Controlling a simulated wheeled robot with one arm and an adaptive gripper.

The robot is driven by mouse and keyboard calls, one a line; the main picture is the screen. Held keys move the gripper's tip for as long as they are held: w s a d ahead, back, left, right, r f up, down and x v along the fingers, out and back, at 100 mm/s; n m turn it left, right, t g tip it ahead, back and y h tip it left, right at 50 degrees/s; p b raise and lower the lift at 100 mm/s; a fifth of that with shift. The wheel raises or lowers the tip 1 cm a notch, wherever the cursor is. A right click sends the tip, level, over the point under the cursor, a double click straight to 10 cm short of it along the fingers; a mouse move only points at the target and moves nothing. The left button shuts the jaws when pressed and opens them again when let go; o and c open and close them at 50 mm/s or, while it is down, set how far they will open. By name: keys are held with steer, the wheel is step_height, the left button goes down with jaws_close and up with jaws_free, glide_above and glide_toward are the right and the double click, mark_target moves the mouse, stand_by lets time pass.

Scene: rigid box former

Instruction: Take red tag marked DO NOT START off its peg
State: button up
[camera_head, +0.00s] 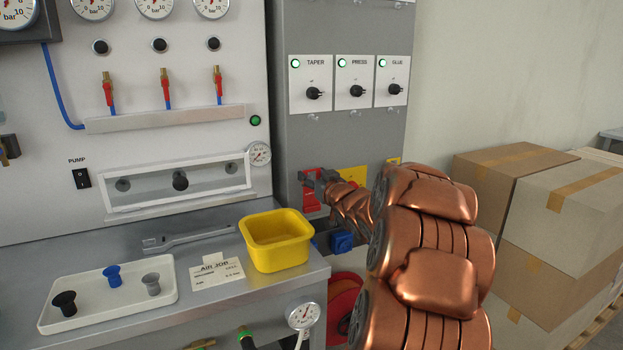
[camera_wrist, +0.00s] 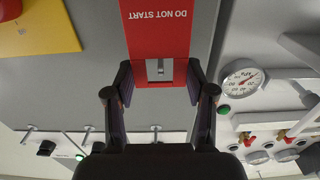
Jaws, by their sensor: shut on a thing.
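The red tag (camera_wrist: 168,30) with white DO NOT START lettering is upside down at the top of the wrist view. My gripper (camera_wrist: 160,72) has one dark finger at each side of the tag's end and is shut on it. A slot in that end shows grey, with a small peg-like piece (camera_wrist: 160,68) in it; I cannot tell whether the tag still hangs on it. In the head view the tag (camera_head: 311,200) is against the grey cabinet face, under my gripper (camera_head: 316,181), partly hidden by the fingers.
A yellow plate (camera_head: 352,177) is right of the tag. Above are the TAPER, PRESS and GLUE switches (camera_head: 347,82). A yellow bin (camera_head: 277,241), a card and a white tray (camera_head: 110,312) are on the bench. Cardboard boxes (camera_head: 560,210) stand at the right.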

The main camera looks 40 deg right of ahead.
steer(key=p+v, duration=0.1)
steer(key=v, duration=1.5)
steer(key=shift+s+a, duration=0.2)
steer(key=shift+s, duration=0.15)
